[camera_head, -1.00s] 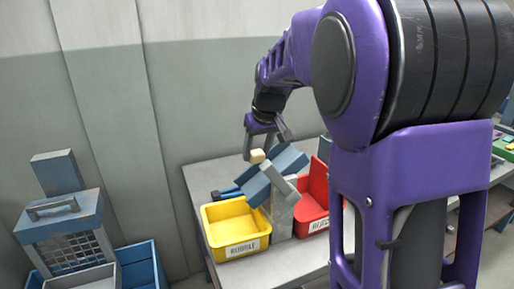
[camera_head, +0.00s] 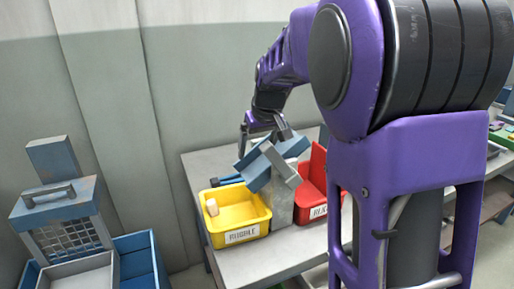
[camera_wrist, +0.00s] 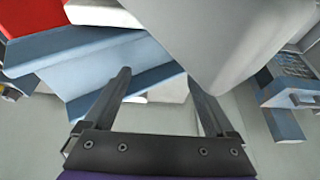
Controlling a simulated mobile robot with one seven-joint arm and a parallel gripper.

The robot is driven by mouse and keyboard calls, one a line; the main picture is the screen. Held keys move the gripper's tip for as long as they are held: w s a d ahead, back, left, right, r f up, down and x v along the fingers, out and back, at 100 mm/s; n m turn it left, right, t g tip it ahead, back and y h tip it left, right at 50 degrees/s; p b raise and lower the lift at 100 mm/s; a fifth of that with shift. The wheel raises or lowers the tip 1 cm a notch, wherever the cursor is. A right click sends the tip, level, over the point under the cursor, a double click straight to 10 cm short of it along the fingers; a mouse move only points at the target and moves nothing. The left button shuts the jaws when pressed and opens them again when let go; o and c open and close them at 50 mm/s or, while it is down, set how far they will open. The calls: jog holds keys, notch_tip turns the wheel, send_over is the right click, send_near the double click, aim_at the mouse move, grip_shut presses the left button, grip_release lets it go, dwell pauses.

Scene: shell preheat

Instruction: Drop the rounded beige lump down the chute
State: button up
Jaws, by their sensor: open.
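The rounded beige lump (camera_head: 211,207) lies inside the yellow bin (camera_head: 235,217), near its left wall. The bin's label appears to read "RUBBLE". The chute (camera_head: 257,173) is a tilted blue trough with a grey bar across it, on a grey post (camera_head: 281,206) between the yellow bin and a red bin (camera_head: 317,192). My gripper (camera_head: 263,132) is above the chute, open and empty. In the wrist view my gripper (camera_wrist: 160,80) has its fingers apart with nothing between them. The blue chute (camera_wrist: 90,55) shows beyond them there.
A large grey surface fills the upper right of the wrist view. The grey table (camera_head: 215,167) carries the bins and chute. A blue crate (camera_head: 140,262) and a blue box with a grille and handle (camera_head: 66,215) stand at lower left. The wall is close behind.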

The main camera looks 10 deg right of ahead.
jog(key=shift+r, duration=0.15)
jog(key=p+v, duration=0.3)
jog(key=v, duration=1.4)
jog(key=shift+d+r, duration=0.1)
